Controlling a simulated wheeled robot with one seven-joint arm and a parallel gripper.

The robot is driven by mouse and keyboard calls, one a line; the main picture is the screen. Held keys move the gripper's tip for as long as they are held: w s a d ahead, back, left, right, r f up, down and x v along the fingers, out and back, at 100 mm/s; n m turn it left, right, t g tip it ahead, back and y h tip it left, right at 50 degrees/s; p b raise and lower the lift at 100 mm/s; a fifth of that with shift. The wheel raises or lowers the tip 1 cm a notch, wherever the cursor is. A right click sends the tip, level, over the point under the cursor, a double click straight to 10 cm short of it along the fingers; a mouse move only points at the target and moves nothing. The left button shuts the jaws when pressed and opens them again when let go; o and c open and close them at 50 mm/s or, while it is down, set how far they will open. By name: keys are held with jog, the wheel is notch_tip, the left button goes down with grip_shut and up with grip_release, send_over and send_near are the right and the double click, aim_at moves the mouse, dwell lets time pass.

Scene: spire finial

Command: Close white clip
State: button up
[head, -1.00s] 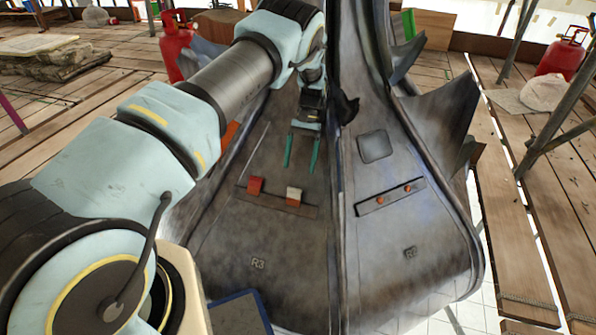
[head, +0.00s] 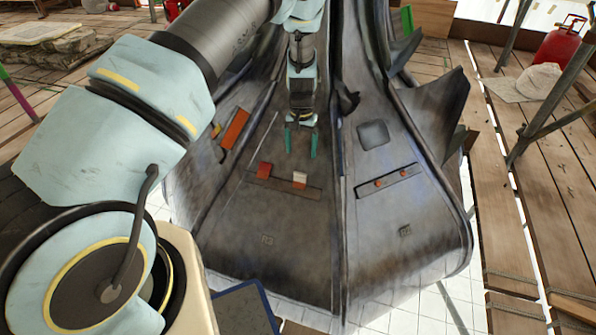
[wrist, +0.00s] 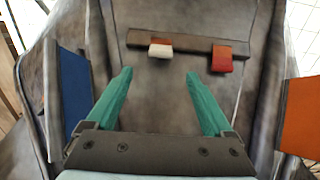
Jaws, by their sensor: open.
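The white clip (head: 300,180) sits on a dark strip on the front panel of the grey metal spire, with an orange-red part at its base. In the wrist view the white clip (wrist: 160,50) is ahead of my fingers, left of centre. A red clip (head: 264,170) sits on the same strip, and it also shows in the wrist view (wrist: 221,58). My gripper (head: 300,156) is open and empty, above the strip in the head view, apart from both clips. In the wrist view its two green fingers (wrist: 158,75) point toward the strip, the white clip lying between their lines.
An orange plate (head: 235,128) is on the spire's left panel. A spiky fin (head: 440,105) juts out at right. A blue plate (wrist: 74,90) stands left in the wrist view.

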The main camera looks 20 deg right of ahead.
aim_at(303, 170)
notch_tip(303, 170, down, 11)
jog(key=shift+a+r+b, duration=0.1)
jog(key=shift+b, duration=0.3)
jog(key=shift+c, duration=0.3)
grip_shut()
jog(key=shift+w+d+f+b, duration=0.1)
jog(key=shift+d+f+b, duration=0.25)
jog(key=shift+b, duration=0.45)
jog(key=g+y+b, duration=0.1)
jog(key=b, duration=0.2)
jog(key=w+d+f+g+y+b, duration=0.1)
jog(key=b, duration=0.2)
jog(key=shift+w+d+g+y+b, duration=0.15)
jog(key=shift+g+y+b, duration=0.3)
jog(key=shift+b, duration=0.45)
jog(key=shift+r+b, duration=0.1)
jog(key=shift+b, duration=0.2)
jog(key=shift+r+g, duration=0.15)
jog(key=shift+g, duration=0.1)
jog(key=shift+o, duration=0.3)
grip_release()
jog(key=shift+w, duration=0.1)
